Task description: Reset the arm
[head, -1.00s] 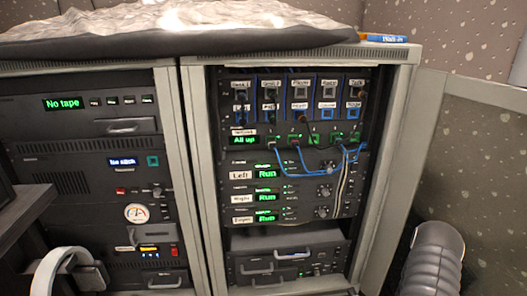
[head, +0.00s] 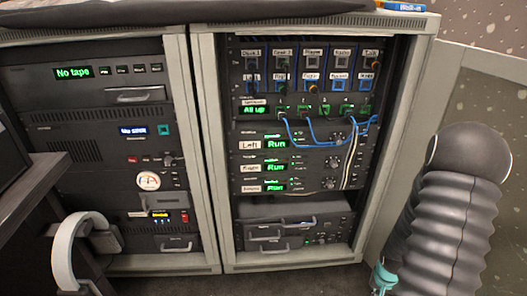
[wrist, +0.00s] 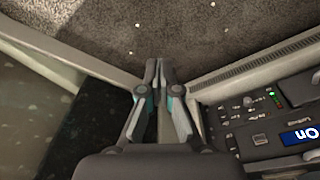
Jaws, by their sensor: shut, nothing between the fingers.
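My gripper (wrist: 158,72) is in the wrist view, with its two fingers together and nothing between them. It points towards the speckled grey floor, apart from the equipment. The right rack (head: 208,150) holds a patch panel with blue cables and an "All up" display (head: 255,110). Three units below it read "Run" (head: 275,144).
A left rack (head: 100,75) shows "No tape". A dark desk edge (head: 30,190) and a pale curved object (head: 65,250) are at the lower left. A grey panel (head: 490,75) stands at the right. In the wrist view, a unit with an "On" display (wrist: 303,135) lies at the right.

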